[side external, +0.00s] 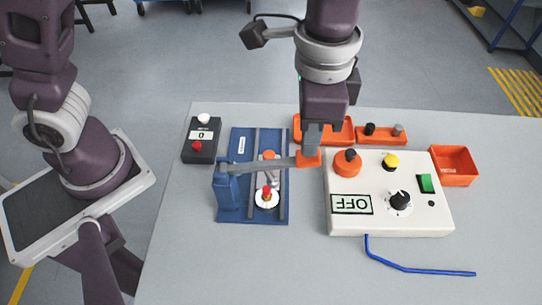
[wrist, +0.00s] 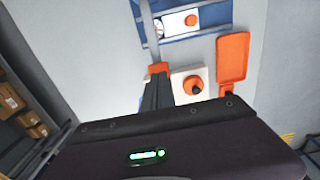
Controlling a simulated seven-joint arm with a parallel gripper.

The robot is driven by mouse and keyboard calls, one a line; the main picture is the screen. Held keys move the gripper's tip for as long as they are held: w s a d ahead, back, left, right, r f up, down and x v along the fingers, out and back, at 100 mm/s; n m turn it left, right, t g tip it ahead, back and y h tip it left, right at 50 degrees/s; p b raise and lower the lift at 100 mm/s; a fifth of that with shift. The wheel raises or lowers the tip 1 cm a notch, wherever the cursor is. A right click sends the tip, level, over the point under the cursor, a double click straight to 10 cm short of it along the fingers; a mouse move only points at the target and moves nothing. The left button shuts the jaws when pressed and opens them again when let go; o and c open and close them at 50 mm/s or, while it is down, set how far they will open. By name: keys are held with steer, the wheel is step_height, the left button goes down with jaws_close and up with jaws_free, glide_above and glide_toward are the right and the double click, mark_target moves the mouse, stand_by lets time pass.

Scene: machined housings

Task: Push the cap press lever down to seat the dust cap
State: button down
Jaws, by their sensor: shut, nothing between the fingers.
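The blue cap press (side external: 228,195) stands on the left part of the table. Its grey lever (side external: 262,164) runs from the blue post roughly level to the right, ending in an orange handle (side external: 308,159). Under the lever, a red-topped part on a white round seat (side external: 267,198) sits on the press base; I cannot tell whether it is the dust cap or how deep it sits. My gripper (side external: 312,148) is shut and empty, pointing down with its fingertips at the orange handle, seemingly on top of it. In the wrist view the fingertips (wrist: 157,78) overlap the handle's near edge (wrist: 158,68); contact is unclear.
A white control box (side external: 390,215) with an orange knob, yellow button and OFF label stands close right of the handle. A dark button box (side external: 201,147) is left of the press. Orange trays (side external: 455,166) lie behind and right. A blue cable (side external: 420,271) lies in front.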

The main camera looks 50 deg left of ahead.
mark_target(305, 162)
steer(key=shift+f, duration=2.9)
steer(key=shift+a, duration=0.1)
steer(key=shift+r, duration=4.7)
steer(key=s+a+r+n+t, duration=0.25)
steer(key=a+r, duration=0.35)
steer(key=a, duration=0.3)
steer(key=s+a+n+t, duration=0.3)
steer(key=s+a+n, duration=0.3)
steer(key=s+a, duration=0.3)
steer(key=shift+s+a+f, duration=0.25)
steer(key=shift+s+a, duration=0.15)
steer(key=shift+a, duration=0.8)
